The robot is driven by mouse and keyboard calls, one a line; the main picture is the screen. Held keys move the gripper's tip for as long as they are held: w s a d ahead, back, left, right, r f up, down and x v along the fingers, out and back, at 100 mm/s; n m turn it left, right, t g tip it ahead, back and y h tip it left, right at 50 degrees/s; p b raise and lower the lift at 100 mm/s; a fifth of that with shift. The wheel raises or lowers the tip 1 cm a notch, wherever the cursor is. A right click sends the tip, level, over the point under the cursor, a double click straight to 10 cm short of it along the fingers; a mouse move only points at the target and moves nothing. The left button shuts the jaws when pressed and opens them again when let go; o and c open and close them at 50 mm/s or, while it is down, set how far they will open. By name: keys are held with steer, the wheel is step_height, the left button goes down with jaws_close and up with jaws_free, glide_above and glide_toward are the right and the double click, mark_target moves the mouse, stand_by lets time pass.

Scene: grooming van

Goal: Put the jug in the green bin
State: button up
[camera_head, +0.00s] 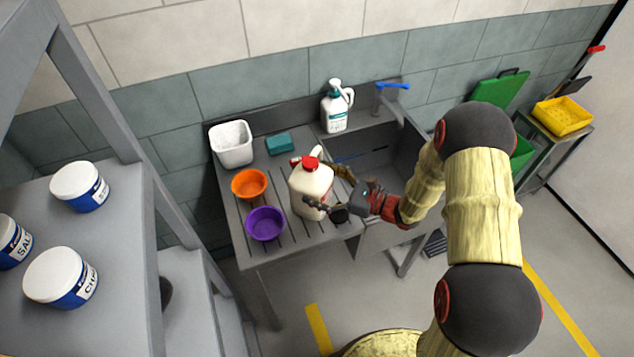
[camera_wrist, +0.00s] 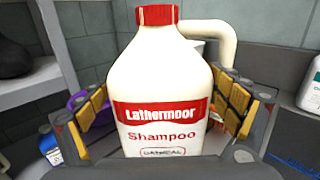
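The white shampoo jug with a red cap and red label (camera_head: 311,186) stands upright on the grey drainboard, left of the sink basin. It fills the middle of the wrist view (camera_wrist: 165,90), with its handle at the upper right. My gripper (camera_head: 330,190) is at the jug, with one finger on each side of it. In the wrist view the fingers (camera_wrist: 165,110) look spread, and I see no clear grip on the jug. The green bin (camera_head: 522,152) is at the right, mostly hidden behind my arm. A green lid or panel (camera_head: 500,90) shows above it.
An orange bowl (camera_head: 249,183), a purple bowl (camera_head: 265,223), a white tub (camera_head: 232,143) and a teal sponge (camera_head: 280,143) sit left of the jug. A second pump jug (camera_head: 336,108) stands behind. A yellow tray (camera_head: 562,116) is on a side table.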

steer(key=shift+o, duration=0.8)
